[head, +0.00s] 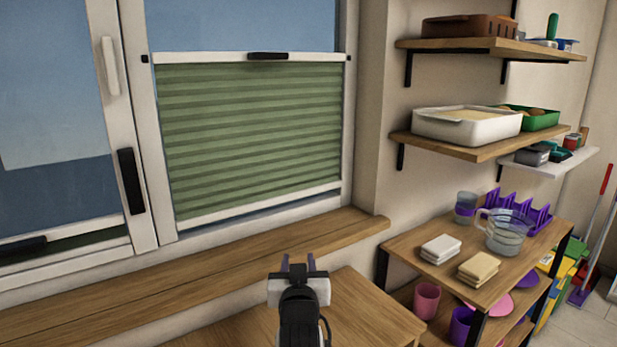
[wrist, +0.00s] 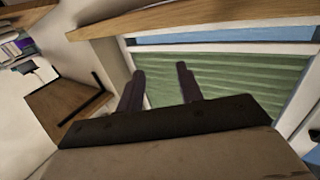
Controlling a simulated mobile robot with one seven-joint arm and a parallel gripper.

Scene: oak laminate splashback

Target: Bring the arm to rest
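My gripper (head: 298,257) is at the bottom middle of the head view, above a wooden tabletop (head: 372,312) and in front of the window. In the wrist view its two dark fingers (wrist: 161,68) stand apart with nothing between them. The gripper is open and empty. Beyond the fingers the wrist view shows the green pleated blind (wrist: 228,82). The blind also fills the lower part of the window in the head view (head: 250,135).
A wooden sill (head: 190,272) runs below the window. To the right stands a shelf unit (head: 405,248) with a glass jug (head: 507,232), folded cloths (head: 441,248) and cups. Wall shelves (head: 470,148) above hold a white dish (head: 466,124). The visible tabletop beside my gripper is bare.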

